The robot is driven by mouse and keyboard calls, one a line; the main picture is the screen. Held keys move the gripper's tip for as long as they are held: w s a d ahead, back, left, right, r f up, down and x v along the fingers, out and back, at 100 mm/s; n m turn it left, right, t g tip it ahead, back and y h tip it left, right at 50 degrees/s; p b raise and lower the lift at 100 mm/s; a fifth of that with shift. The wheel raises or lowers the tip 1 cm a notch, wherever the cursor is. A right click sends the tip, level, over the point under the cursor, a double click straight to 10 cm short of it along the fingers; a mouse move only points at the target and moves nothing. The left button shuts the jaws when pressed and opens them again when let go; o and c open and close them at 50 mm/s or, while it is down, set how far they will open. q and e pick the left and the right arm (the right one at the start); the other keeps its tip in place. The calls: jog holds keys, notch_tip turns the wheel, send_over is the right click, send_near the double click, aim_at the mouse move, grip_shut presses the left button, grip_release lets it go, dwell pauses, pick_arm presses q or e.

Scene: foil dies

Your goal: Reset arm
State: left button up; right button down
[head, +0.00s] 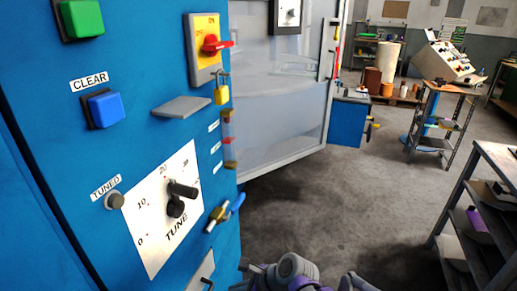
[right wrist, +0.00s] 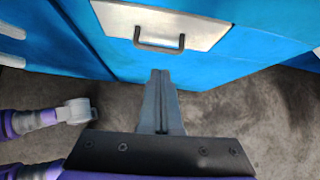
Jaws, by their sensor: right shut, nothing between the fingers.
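My right gripper (right wrist: 160,76) is in the right wrist view. Its two grey fingers are together with nothing between them. It points toward the blue cabinet (right wrist: 215,70), below a pale panel (right wrist: 195,22) with a dark handle (right wrist: 159,43), and appears apart from both. Grey and purple parts of my own arms show at the bottom of the head view, but no fingers show there. My left gripper is not seen in either view.
The blue machine cabinet (head: 75,165) fills the left of the head view, with a TUNE dial (head: 176,208), a blue CLEAR button (head: 105,108) and a red switch (head: 211,44). A metal shelf (head: 497,160) stands at the right. Grey floor (head: 330,205) is clear between them.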

jog(key=s+d+f+n+t+h, duration=0.1)
jog(key=s+d+n+h, duration=0.3)
jog(key=s+d+n, duration=0.8)
jog(key=s+d+n+t+h, duration=0.1)
jog(key=s+d+n+h, duration=0.3)
jog(key=s+d+n, duration=0.7)
pick_arm(q)
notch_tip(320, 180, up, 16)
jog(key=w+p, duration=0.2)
jog(key=p, duration=1.2)
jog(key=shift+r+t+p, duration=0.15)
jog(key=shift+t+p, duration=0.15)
pick_arm(e)
jog(key=w+d+r+m, duration=0.1)
jog(key=w+r, duration=0.1)
jog(key=r, duration=0.5)
jog(key=w+d+r+m, duration=0.1)
jog(key=w+r, duration=0.2)
jog(key=r, duration=0.5)
jog(key=shift+w+t, duration=0.15)
jog(key=shift+t, duration=0.15)
jog(key=shift+d, duration=0.1)
